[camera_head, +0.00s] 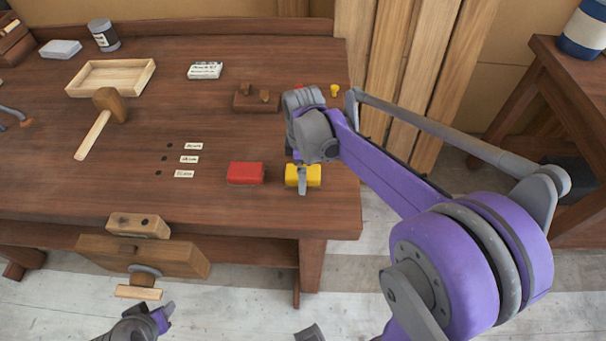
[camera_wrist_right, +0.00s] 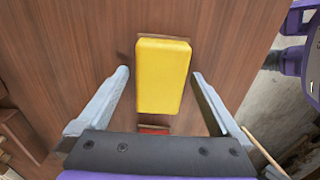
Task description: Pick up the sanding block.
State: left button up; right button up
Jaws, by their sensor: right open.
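A yellow block (camera_head: 313,176) and a red block (camera_head: 245,173) lie side by side near the bench's front edge. Nothing shows which one is called the sanding block. My right gripper (camera_head: 302,186) is over the yellow block and hides part of it. In the right wrist view the yellow block (camera_wrist_right: 162,85) lies between the two open fingers, with a gap on each side. Brown strips show at its two ends, and a bit of red (camera_wrist_right: 153,131) shows below it. My left gripper (camera_head: 155,322) is at the bottom edge, away from both blocks; its fingers are unclear.
The wooden bench (camera_head: 60,180) also bears a mallet (camera_head: 103,118), a shallow wooden tray (camera_head: 78,89), a brown block with two knobs (camera_head: 256,99) and small labels (camera_head: 190,159). A vise (camera_head: 143,255) juts from the front. Planks (camera_head: 420,80) stand behind on the right.

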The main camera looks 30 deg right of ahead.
jog(key=c, duration=1.4)
jog(key=shift+o, duration=0.2)
notch_tip(320, 180, up, 10)
jog(key=shift+r+p, duration=0.1)
jog(key=shift+p, duration=0.2)
jog(key=o, duration=0.9)
jog(key=c, duration=0.7)
jog(key=shift+o, duration=0.2)
